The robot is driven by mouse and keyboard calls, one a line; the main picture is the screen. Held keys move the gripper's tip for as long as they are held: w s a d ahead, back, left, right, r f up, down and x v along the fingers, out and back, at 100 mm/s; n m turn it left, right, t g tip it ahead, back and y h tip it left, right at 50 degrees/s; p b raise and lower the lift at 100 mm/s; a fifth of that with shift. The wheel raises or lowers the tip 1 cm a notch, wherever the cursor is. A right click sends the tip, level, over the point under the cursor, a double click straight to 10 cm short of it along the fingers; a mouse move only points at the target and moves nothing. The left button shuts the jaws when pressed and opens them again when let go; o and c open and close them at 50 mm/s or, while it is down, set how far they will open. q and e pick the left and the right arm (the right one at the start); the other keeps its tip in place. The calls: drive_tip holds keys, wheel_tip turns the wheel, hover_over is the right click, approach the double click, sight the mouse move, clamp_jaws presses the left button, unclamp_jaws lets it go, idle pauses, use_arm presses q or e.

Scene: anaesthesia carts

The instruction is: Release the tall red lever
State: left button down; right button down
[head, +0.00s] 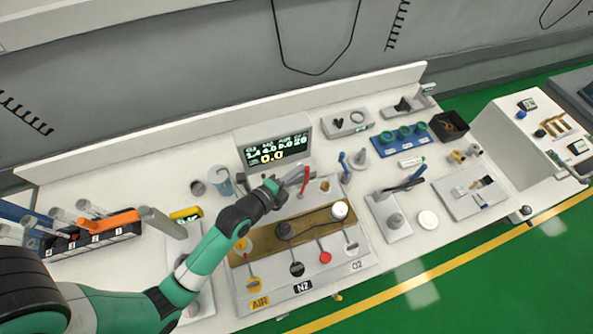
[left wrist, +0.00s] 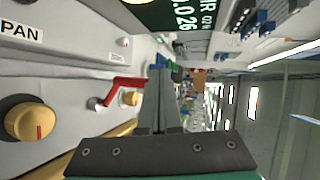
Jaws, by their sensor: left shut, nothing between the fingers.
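The red lever (head: 305,180) stands up from the back of the gas panel, just below the display. In the left wrist view the red lever (left wrist: 122,86) shows as a bent red handle on a small round metal pivot. My left gripper (head: 299,171) reaches over the panel from the lower left, its fingertips beside the lever. In the left wrist view the gripper's fingers (left wrist: 158,76) are closed together with nothing between them. The lever's free end lies close to them; I cannot tell whether they touch. My right gripper is not in view.
The display (head: 273,148) stands behind the lever. A blue lever (head: 343,166) is to its right. The brass plate (head: 272,240) carries knobs in front. A bottle rack (head: 95,240) is at left; a blue tray (head: 398,142) is at the back right. A yellow knob (left wrist: 30,120) is near the wrist camera.

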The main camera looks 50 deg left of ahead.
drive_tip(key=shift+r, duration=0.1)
use_arm(q)
drive_tip(key=shift+s+d+p, duration=0.4)
drive_tip(key=shift+s+d, duration=0.15)
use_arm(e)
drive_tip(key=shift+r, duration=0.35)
